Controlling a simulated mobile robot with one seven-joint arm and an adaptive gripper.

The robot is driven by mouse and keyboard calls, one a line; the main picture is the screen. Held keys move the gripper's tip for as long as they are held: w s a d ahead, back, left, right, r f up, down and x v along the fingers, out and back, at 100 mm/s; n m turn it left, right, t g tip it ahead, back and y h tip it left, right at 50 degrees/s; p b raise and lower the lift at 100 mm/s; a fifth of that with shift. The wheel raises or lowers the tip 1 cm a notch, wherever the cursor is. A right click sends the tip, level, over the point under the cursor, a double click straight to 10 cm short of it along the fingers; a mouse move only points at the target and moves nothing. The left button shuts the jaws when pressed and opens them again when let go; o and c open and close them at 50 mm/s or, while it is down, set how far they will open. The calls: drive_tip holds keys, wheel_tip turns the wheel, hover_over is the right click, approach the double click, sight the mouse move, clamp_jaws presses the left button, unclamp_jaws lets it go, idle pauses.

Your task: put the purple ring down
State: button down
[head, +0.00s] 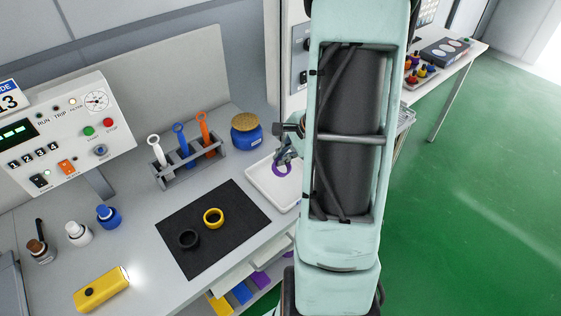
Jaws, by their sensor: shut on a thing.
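The purple ring (281,169) is at the fingertips of my gripper (284,160), which is shut on it. The ring appears over the white tray (262,190) on the right part of the bench. I cannot tell whether it touches the tray floor. My own arm hides the right side of the tray and part of my gripper.
A black mat (212,257) left of the tray holds a yellow ring (213,218) and a black ring (188,239). Behind stand a grey rack (190,170) with tools and a blue jar (246,135).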

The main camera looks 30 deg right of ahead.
drive_tip(key=shift+w+d+f, duration=0.3)
drive_tip(key=shift+d+f, duration=0.05)
drive_tip(key=shift+f, duration=0.2)
drive_tip(key=shift+w+d+f, duration=0.25)
drive_tip(key=shift+d+f, duration=0.1)
drive_tip(key=shift+f, duration=0.15)
wheel_tip(320, 180, down, 3)
drive_tip(key=c, duration=2.6)
unclamp_jaws()
drive_tip(key=shift+f+b, duration=0.2)
drive_tip(key=shift+b, duration=0.3)
drive_tip(key=o, duration=0.5)
drive_tip(key=shift+r, duration=0.1)
drive_tip(key=shift+r, duration=0.1)
drive_tip(key=shift+r+p, duration=0.25)
drive_tip(key=shift+p, duration=0.15)
drive_tip(key=v, duration=1.1)
drive_tip(key=shift+s+d+r+p, duration=0.1)
drive_tip(key=shift+s+r+p, duration=0.1)
drive_tip(key=shift+r+p, duration=0.15)
